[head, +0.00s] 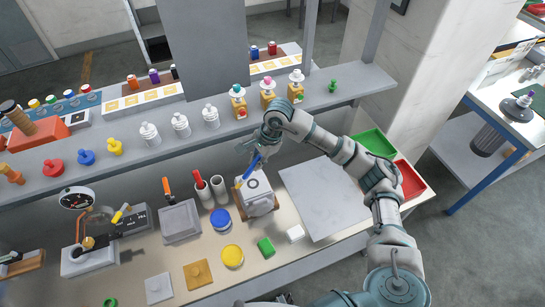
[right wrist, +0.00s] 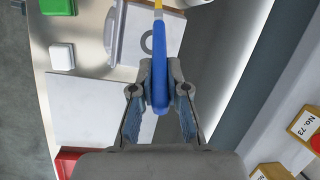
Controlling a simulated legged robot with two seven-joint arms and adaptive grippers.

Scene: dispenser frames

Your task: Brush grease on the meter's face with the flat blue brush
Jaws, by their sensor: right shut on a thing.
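The flat blue brush (head: 252,167) is in my right gripper (head: 262,150), which is shut on its handle. Its yellow end points down and left, over or beside the top of a pale boxy unit (head: 259,204) with a dark ring on its face, which looks like the meter. I cannot tell whether the brush touches it. In the right wrist view the blue handle (right wrist: 160,62) lies between the fingers of the gripper (right wrist: 160,88), and the ringed face (right wrist: 165,38) shows beyond. The bristle tip is cut off there. My left gripper is out of view.
A shelf (head: 345,93) with bottles runs behind.

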